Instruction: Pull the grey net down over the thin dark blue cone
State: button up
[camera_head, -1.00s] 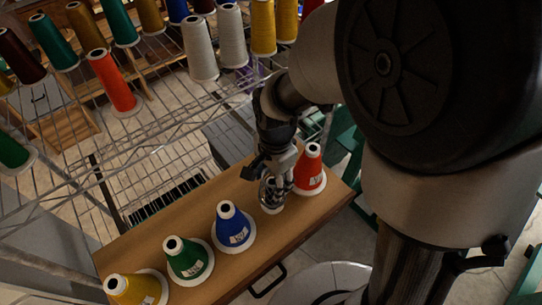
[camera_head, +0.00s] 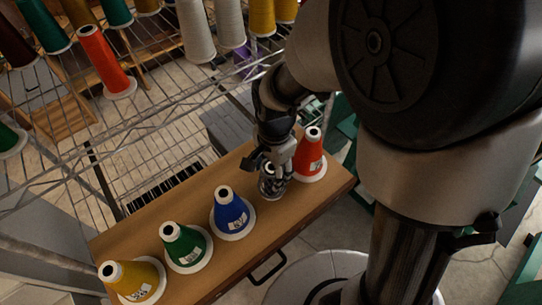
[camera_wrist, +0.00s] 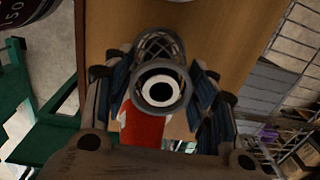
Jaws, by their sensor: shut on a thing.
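My gripper (camera_head: 273,172) points down at the spot between the blue cone and the red cone on the wooden board. It is shut on the grey net (camera_head: 272,188), an open dark mesh low over the board. In the wrist view the net's rim and mesh (camera_wrist: 160,42) lie between the two fingers. A pale round cone top with a dark hole (camera_wrist: 160,77) shows inside the net's ring.
The board (camera_head: 130,232) also carries a yellow cone (camera_head: 133,280), a green cone (camera_head: 184,246), a blue cone (camera_head: 231,212) and, close beside my gripper, a red cone (camera_head: 309,155). A wire rack (camera_head: 150,120) with thread cones stands behind. Green frames stand at right.

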jog(key=shift+f+b, duration=0.35)
jog(key=shift+f, duration=0.15)
jog(key=o, duration=1)
jog(key=shift+r, duration=0.15)
notch_tip(320, 180, up, 11)
jog(key=s+d+f+n+t+b, duration=0.2)
jog(key=s+d+n+t+b, duration=0.2)
jog(key=s+d+n+b, duration=0.5)
jog(key=s+d+n, duration=0.1)
jog(key=s+n, duration=0.1)
jog(key=s, duration=0.2)
jog(key=shift+d+f, duration=0.2)
jog(key=shift+d, duration=0.2)
